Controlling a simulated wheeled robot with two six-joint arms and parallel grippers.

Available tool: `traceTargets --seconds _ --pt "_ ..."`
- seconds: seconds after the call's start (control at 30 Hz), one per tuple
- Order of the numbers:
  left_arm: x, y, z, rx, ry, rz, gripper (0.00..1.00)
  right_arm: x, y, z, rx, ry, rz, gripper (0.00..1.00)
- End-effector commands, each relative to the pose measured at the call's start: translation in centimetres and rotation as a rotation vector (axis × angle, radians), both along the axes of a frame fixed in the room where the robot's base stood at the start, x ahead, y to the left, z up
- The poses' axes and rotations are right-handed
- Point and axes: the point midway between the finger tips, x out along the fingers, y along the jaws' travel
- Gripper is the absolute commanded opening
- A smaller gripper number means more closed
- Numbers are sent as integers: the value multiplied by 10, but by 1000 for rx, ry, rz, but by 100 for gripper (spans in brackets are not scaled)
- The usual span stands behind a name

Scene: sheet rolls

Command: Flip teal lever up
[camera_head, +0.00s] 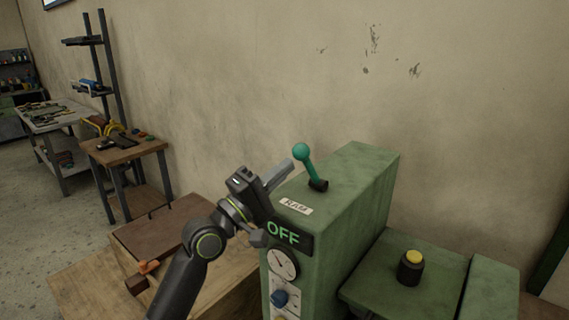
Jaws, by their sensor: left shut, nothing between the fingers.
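The teal lever (307,162) stands on top of the green machine cabinet (345,185). It has a round teal knob, and its shaft leans up and to the left from a dark base. A display reading "OFF" (283,234) is on the cabinet's front face, below a small label. My left gripper (284,172) is shut and empty, with its fingers close to the left of the lever. I cannot tell whether they touch it. My right gripper is not in view.
A yellow-topped black button (411,265) stands on a lower green surface at right. A dial (283,263) and a blue knob (280,298) sit on the cabinet front. A wooden bench is at lower left. Workbenches with tools stand further back, and a bare wall rises behind.

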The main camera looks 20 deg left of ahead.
Motion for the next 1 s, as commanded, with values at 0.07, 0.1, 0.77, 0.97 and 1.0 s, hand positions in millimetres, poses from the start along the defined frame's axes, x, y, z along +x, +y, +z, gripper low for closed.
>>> traceTargets --seconds 0.07,0.1,0.77,0.97,1.0 --pt "5 -3 3 -2 1 -1 0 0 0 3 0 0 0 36" --pt "6 -4 4 -2 1 -1 0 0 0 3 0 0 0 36" --pt "12 -6 11 0 1 0 0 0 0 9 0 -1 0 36" --pt "24 -11 27 0 0 -2 0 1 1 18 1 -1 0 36" --pt "27 -12 30 -1 -1 -2 0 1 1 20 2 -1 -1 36"
